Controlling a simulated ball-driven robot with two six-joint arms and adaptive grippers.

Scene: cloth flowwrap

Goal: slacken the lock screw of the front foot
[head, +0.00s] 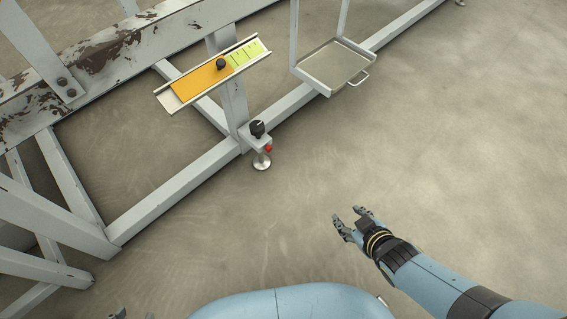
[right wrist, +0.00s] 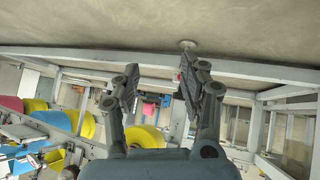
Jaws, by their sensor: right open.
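The front foot (head: 262,162) is a round metal disc on a short stem under a bracket on the grey frame. A black knob (head: 257,128) sits on top of the bracket. A small red screw head (head: 268,148) shows at the bracket's side, likely the lock screw. My right gripper (head: 352,218) is open and empty, apart from the foot, to its lower right. In the right wrist view the foot (right wrist: 187,44) shows beyond the open fingers (right wrist: 162,80), near the right finger. Dark tips at the head view's bottom edge (head: 130,314) seem my left gripper; their state is unclear.
A sloped yellow and green scale plate (head: 205,85) with a black knob is fixed above the foot. A metal tray (head: 335,64) hangs to its right. Grey frame beams (head: 175,187) run beside the foot. The concrete floor (head: 450,150) on the right is clear.

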